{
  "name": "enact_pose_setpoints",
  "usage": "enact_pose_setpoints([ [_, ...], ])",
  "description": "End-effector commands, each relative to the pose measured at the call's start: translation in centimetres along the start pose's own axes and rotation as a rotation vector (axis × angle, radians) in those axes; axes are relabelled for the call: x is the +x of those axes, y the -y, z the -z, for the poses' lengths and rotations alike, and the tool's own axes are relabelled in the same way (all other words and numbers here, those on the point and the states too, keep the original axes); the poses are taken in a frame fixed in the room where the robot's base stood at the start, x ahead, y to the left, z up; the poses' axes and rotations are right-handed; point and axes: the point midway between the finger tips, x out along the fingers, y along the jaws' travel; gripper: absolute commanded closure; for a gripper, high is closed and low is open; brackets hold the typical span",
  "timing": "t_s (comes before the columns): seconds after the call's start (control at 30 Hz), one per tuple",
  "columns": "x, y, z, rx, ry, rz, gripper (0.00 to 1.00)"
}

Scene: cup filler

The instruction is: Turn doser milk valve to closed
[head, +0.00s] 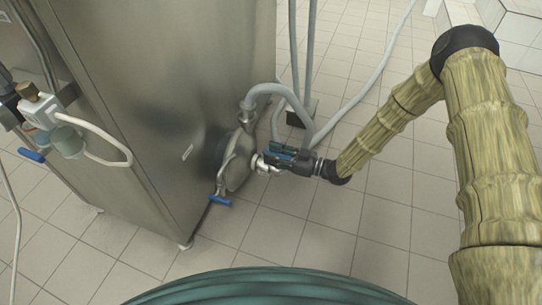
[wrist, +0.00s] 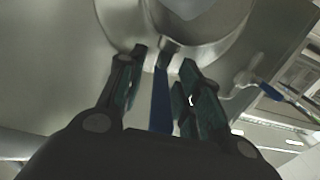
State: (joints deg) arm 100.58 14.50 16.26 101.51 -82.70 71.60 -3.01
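A valve with a long blue lever handle (wrist: 161,100) shows in the wrist view, in front of a round metal housing. My gripper (wrist: 163,65) is open around this handle, one finger on each side, with a visible gap on both sides. In the head view my gripper (head: 268,157) is at the right side of the round metal flange (head: 238,165) on the steel machine, and largely hides the handle. Which valve the task calls the doser milk valve is not labelled in view.
The steel machine (head: 165,90) fills the left side. A second blue-handled valve (head: 220,200) sits low on the flange, and another blue handle (head: 31,155) is at far left. A grey hose (head: 270,90) curves just above my gripper. Tiled floor (head: 300,235) is clear.

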Motion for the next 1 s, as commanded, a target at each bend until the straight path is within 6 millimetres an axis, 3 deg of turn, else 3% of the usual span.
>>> enact_pose_setpoints([
  [0.43, 1.0, 0.0, 0.1, 0.0, 0.0, -0.001, 0.65],
  [0.47, 1.0, 0.0, 0.0, 0.0, 0.0, -0.001, 0.67],
  [0.6, 1.0, 0.0, 0.0, 0.001, 0.0, -0.001, 0.93],
  [0.67, 1.0, 0.0, 0.0, 0.001, 0.0, -0.001, 1.0],
  [1.0, 1.4, 0.1, 0.0, 0.001, 0.0, -0.003, 1.0],
])
